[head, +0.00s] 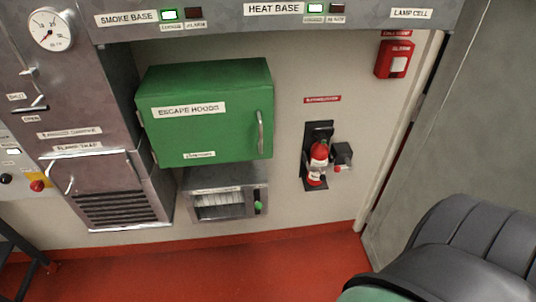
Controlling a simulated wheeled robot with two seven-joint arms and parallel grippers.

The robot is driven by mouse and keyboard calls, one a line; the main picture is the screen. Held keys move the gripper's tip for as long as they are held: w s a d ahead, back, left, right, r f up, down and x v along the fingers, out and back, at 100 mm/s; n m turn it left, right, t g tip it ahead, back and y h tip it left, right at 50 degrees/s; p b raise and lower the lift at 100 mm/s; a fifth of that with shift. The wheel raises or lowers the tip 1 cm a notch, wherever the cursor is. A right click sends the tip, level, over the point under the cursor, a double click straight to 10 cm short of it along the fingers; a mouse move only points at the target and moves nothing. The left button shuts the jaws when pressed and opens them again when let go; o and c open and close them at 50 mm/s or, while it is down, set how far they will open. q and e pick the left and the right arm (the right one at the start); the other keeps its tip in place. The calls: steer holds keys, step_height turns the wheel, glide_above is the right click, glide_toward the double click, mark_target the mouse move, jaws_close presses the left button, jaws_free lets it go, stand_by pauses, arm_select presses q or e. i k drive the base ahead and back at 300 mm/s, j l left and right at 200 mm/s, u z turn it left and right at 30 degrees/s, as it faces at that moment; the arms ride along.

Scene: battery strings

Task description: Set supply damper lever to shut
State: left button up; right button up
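A grey louvred box (217,205) is fixed low on the wall under the green cabinet. A small lever with a green knob (258,206) is on its right side, with the knob low. The label on this box is too small to read, so I cannot tell for sure that this is the supply damper. Another metal lever (36,108) is on the grey duct at the far left, between two small tags; the lower one seems to read OPEN. Neither of my grippers is in view, and nothing touches either lever.
The green ESCAPE HOODS cabinet (205,115) juts out above the louvred box. A flame trap housing (108,190) stands to the left. A red extinguisher (318,163) hangs at the right. The red floor (215,270) below the box is clear.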

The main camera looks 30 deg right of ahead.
mark_target(258, 205)
steer(key=z, duration=0.95)
